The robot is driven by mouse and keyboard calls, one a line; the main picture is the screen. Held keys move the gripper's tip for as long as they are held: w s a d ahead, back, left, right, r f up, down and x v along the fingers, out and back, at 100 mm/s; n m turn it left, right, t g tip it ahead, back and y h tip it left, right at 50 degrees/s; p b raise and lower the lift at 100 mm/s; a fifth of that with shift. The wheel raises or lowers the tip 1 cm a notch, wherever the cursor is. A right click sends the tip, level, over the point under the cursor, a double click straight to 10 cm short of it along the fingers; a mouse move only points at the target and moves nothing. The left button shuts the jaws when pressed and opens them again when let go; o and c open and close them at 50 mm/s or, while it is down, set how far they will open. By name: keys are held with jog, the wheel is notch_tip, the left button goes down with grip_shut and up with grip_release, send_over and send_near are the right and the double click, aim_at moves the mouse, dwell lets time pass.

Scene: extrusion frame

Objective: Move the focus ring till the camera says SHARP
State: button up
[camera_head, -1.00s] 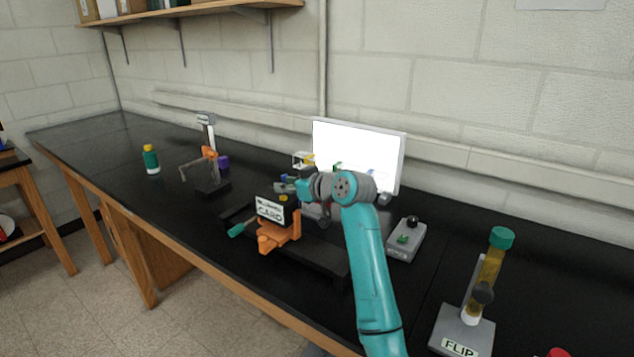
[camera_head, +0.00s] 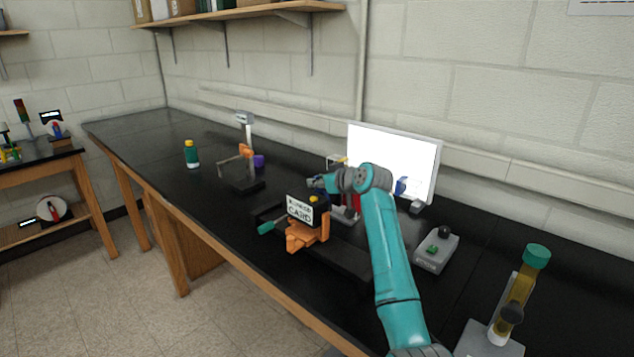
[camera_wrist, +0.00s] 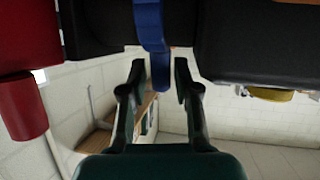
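In the wrist view a blue curved tab (camera_wrist: 153,45) hangs between two dark bodies; it looks like the focus ring's tab. My gripper (camera_wrist: 161,72) is open, one finger on each side of the tab, with visible gaps. In the head view my gripper (camera_head: 322,184) is small and partly hidden at the arm's end, behind the card stand. The white CARD plate (camera_head: 300,210) stands on an orange carriage (camera_head: 306,236) on a dark rail. The screen (camera_head: 385,152) behind is bright white; I can read no SHARP on it.
A red part (camera_wrist: 22,105) is close at the left of the wrist view.

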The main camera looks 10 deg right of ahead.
jog(key=shift+w+a+f, duration=0.25)
jog(key=shift+w+a, duration=0.05)
jog(key=shift+w, duration=0.2)
grip_shut()
jog(key=shift+s+d+t, duration=0.15)
jog(key=shift+s+t, duration=0.05)
jog(key=shift+t, duration=0.2)
jog(key=shift+s+d+r+t+y, duration=0.1)
jog(key=shift+s+d+t+y, duration=0.15)
jog(key=shift+t+y, duration=0.4)
